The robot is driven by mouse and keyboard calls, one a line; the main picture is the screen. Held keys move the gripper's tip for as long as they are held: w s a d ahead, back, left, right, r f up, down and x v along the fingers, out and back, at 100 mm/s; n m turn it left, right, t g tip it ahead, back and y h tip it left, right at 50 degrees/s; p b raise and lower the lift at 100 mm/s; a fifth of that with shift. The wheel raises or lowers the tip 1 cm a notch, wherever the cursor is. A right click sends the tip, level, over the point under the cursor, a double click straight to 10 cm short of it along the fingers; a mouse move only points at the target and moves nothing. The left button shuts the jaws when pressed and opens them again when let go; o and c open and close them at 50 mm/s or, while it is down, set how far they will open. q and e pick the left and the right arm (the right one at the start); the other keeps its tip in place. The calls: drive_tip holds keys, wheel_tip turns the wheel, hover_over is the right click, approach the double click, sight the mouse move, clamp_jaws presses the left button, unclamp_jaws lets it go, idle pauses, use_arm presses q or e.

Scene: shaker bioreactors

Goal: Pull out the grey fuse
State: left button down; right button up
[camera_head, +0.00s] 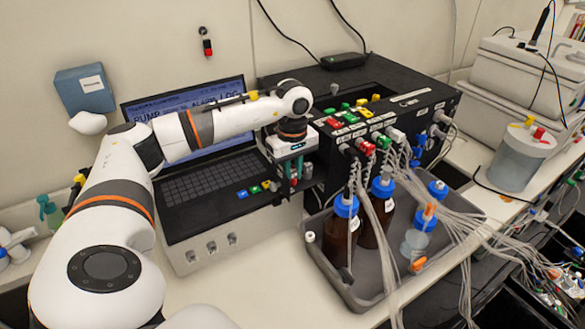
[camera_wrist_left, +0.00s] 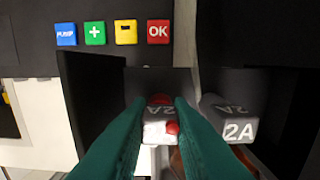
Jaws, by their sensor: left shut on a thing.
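A second grey "2A" fuse (camera_wrist_left: 230,118) stands just to the right, outside the fingers. In the head view my left gripper (camera_head: 294,180) points down at the right end of the laptop-like console (camera_head: 215,215). My right gripper is not in view.
Coloured buttons (camera_wrist_left: 112,33) line the panel above the fuses. Right of my gripper stands a black box (camera_head: 400,120) with coloured connectors. A grey tray (camera_head: 345,285) with brown blue-capped bottles (camera_head: 341,235) and hanging tubes is close by. The bench front is clear.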

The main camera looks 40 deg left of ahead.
sight(293, 170)
use_arm(q)
drive_tip(key=shift+r, duration=0.2)
drive_tip(key=shift+w+a+r+p, duration=0.1)
drive_tip(key=shift+w+r+p, duration=0.2)
drive_tip(key=shift+r, duration=0.15)
drive_tip(key=shift+s+r, duration=0.1)
drive_tip(key=shift+r, duration=0.35)
drive_tip(key=shift+s+r+p, duration=0.15)
drive_tip(key=shift+s+p, duration=0.1)
drive_tip(key=shift+p, duration=0.05)
drive_tip(key=shift+r, duration=0.2)
drive_tip(key=shift+r+p, duration=0.25)
drive_tip(key=shift+p, duration=0.05)
